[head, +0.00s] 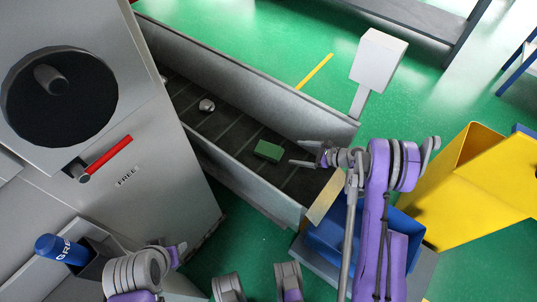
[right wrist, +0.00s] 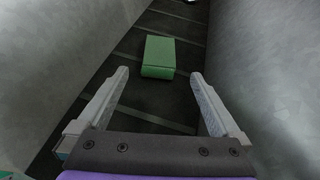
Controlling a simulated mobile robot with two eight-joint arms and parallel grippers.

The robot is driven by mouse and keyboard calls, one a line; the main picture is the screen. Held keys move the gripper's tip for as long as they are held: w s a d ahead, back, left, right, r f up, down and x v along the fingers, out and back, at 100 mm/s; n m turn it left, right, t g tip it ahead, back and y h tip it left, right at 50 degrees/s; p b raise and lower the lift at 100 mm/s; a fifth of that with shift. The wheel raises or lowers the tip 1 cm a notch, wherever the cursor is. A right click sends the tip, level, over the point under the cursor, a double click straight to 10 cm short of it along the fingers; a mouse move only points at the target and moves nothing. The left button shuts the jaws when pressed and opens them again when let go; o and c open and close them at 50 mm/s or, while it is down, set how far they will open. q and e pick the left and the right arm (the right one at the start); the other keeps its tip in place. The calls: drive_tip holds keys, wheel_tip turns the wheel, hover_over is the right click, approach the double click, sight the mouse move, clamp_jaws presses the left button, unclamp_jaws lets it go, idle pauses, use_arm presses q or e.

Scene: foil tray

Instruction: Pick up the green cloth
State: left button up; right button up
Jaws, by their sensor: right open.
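The green cloth (head: 268,151) is a small, flat, box-shaped green block. It lies on the dark slatted floor of a grey-walled trough, towards its near right end. My right gripper (head: 297,153) is open and empty, just right of the cloth in the head view. In the right wrist view the cloth (right wrist: 158,56) lies ahead of and between the two spread fingers (right wrist: 159,76), slightly turned. I see no finger touching it. Of my left arm only links show at the lower left; its gripper jaws are not visible.
The trough's walls (head: 240,85) stand on both sides of the cloth. A small shiny lump (head: 206,105) lies farther back in the trough. A grey machine with a red handle (head: 108,155) is at left. A blue bin (head: 330,240) and a yellow bin (head: 475,190) stand at right.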

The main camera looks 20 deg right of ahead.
sight(278, 153)
drive_tip(key=shift+d+f, duration=0.25)
drive_tip(key=shift+f, duration=0.5)
drive_tip(key=shift+f+m, duration=0.2)
drive_tip(key=shift+m, duration=0.1)
drive_tip(key=x, duration=0.5)
drive_tip(key=shift+w+a+b, duration=0.2)
drive_tip(key=shift+b, duration=0.2)
drive_tip(key=x, duration=0.5)
drive_tip(key=shift+s+a+f+b, duration=0.1)
drive_tip(key=shift+f+b, duration=0.15)
drive_tip(key=shift+b, duration=0.15)
drive_tip(key=shift+c, duration=0.3)
drive_tip(key=shift+r, duration=0.1)
drive_tip(key=c, duration=1.1)
